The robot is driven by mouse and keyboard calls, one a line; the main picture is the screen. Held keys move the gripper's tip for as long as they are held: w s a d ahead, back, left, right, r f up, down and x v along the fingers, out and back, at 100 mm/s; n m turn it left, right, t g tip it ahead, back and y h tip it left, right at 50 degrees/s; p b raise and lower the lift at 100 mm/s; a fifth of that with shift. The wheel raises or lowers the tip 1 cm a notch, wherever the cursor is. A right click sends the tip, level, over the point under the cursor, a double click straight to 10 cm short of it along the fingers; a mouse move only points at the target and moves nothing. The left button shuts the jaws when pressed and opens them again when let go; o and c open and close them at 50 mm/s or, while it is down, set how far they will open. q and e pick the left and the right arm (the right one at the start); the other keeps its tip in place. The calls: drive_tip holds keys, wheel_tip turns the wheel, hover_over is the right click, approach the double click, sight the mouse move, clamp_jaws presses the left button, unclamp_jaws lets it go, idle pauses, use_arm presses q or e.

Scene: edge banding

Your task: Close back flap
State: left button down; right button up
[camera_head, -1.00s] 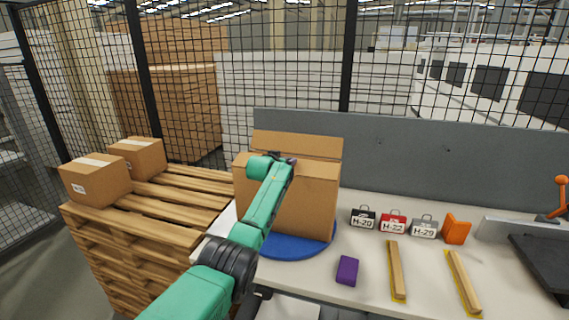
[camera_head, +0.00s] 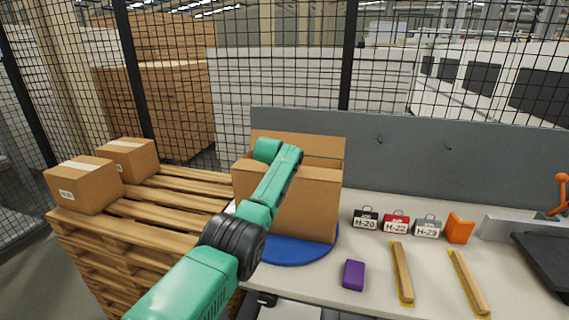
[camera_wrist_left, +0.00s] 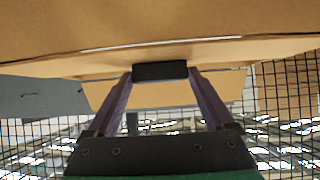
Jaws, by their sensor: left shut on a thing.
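The open cardboard box (camera_head: 309,210) stands on a blue round turntable (camera_head: 290,252) on the table. Its back flap (camera_head: 300,145) stands upright behind the opening. My left arm reaches across the box's left side, with its wrist over the opening. My left gripper's tips are hidden in the head view. In the left wrist view my left gripper (camera_wrist_left: 160,85) has its fingers at either side of a dark block (camera_wrist_left: 160,70), shut on it, close under a cardboard panel (camera_wrist_left: 160,28). A smaller cardboard piece (camera_wrist_left: 165,95) shows behind the fingers. My right gripper is not in view.
A grey panel (camera_head: 420,160) stands behind. Pallets with two closed boxes (camera_head: 84,184) are at left.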

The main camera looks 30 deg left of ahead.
use_arm(q)
unclamp_jaws()
drive_tip(key=shift+f, duration=0.1)
drive_tip(key=shift+s+d, duration=0.1)
drive_tip(key=shift+s, duration=0.05)
drive_tip(key=shift+s+d+r+b, duration=0.2)
drive_tip(key=shift+s+r+b, duration=0.2)
drive_tip(key=shift+b, duration=0.15)
drive_tip(key=b+v, duration=0.5)
drive_tip(key=v, duration=0.8)
drive_tip(key=shift+a, duration=0.2)
drive_tip(key=shift+s, duration=0.1)
